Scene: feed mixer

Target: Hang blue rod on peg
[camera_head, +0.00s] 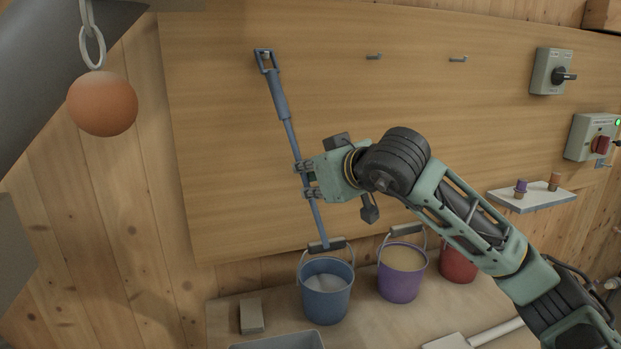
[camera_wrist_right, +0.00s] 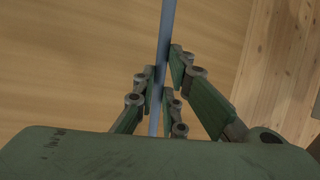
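The blue rod (camera_head: 291,140) runs up the wooden board, tilted, with its looped top end at the upper left. A peg shows within the loop at its top; whether the rod's weight rests on it I cannot tell. My right gripper (camera_head: 307,180) is at the rod's lower middle, with fingers on both sides of it. In the right wrist view the rod (camera_wrist_right: 166,40) passes between the fingers (camera_wrist_right: 162,88), which appear closed against it. The rod's lower end reaches down to the handle of the blue bucket (camera_head: 326,290). My left gripper is not in view.
Two bare pegs (camera_head: 374,57) (camera_head: 458,59) are on the board (camera_head: 430,110) to the right. A purple bucket (camera_head: 401,272) and a red bucket (camera_head: 458,262) stand on the bench beside the blue one. A small shelf (camera_head: 532,197) and switch boxes (camera_head: 552,72) are at right. An orange ball (camera_head: 102,104) hangs at left.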

